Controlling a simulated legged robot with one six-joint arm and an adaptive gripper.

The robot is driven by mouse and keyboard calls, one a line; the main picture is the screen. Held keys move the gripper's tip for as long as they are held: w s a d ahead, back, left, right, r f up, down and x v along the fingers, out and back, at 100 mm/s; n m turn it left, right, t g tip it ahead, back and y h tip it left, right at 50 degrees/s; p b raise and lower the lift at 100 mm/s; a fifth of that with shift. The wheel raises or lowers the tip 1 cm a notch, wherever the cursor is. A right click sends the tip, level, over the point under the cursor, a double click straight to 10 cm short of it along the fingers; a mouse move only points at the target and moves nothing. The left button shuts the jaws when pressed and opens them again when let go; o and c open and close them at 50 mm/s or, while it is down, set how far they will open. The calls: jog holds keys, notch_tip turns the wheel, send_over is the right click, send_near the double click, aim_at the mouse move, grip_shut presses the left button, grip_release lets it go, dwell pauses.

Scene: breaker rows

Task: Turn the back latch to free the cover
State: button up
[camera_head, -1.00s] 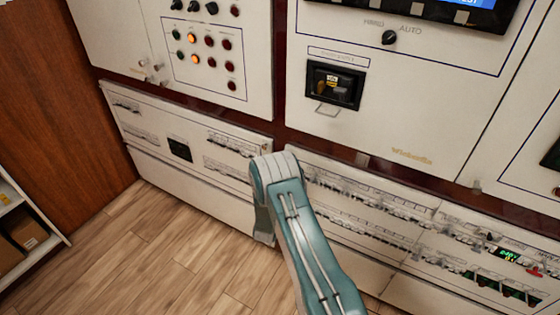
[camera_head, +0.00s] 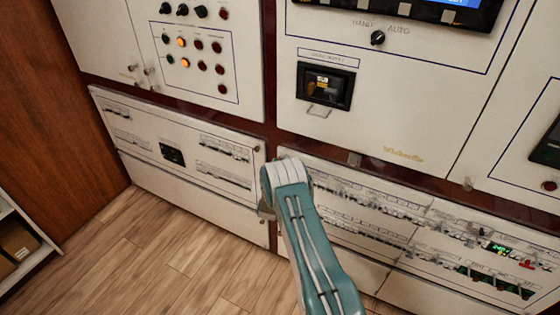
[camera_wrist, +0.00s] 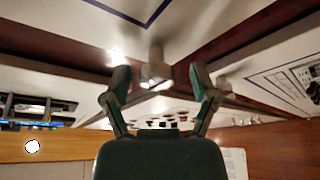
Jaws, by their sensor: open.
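My gripper (camera_wrist: 160,80) shows in the wrist view with its two fingers spread apart and nothing held. A small metal latch (camera_wrist: 156,68) stands out from the dark red frame between the white panels, in line with the gap between the fingers. I cannot tell how far it is from the fingertips, or whether it is the back latch. A second, blurred metal latch (camera_wrist: 222,86) shows beyond the right finger. In the head view my gripper is hidden behind my teal arm. The white lower cover (camera_head: 185,150) with breaker rows is at the left there.
Another breaker panel (camera_head: 440,228) lies right of my arm. An upper cabinet (camera_head: 365,130) has a screen and a rotary switch. A wooden wall (camera_head: 60,120) and a shelf (camera_head: 22,248) stand at the left. The wood floor (camera_head: 170,245) in front is clear.

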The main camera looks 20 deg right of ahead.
jog(key=shift+d, duration=0.3)
jog(key=shift+c, duration=0.3)
jog(key=shift+a, duration=0.15)
grip_shut()
jog(key=shift+w+m, duration=0.1)
jog(key=shift+m, duration=0.3)
jog(key=m+h, duration=0.2)
jog(key=m, duration=0.2)
jog(key=shift+a+g, duration=0.1)
jog(key=shift+g, duration=0.2)
jog(key=m+g+h, duration=0.1)
jog(key=m, duration=0.3)
jog(key=m+g+h, duration=0.2)
jog(key=m, duration=0.2)
jog(key=m+g, duration=0.1)
jog(key=m, duration=0.2)
jog(key=m+g+h, duration=0.1)
jog(key=m+g, duration=0.1)
jog(key=m, duration=0.1)
jog(key=shift+m, duration=0.3)
jog(key=shift+m+g, duration=0.75)
jog(key=shift+m, duration=0.7)
jog(key=shift+m+g, duration=0.75)
jog(key=shift+m, duration=0.7)
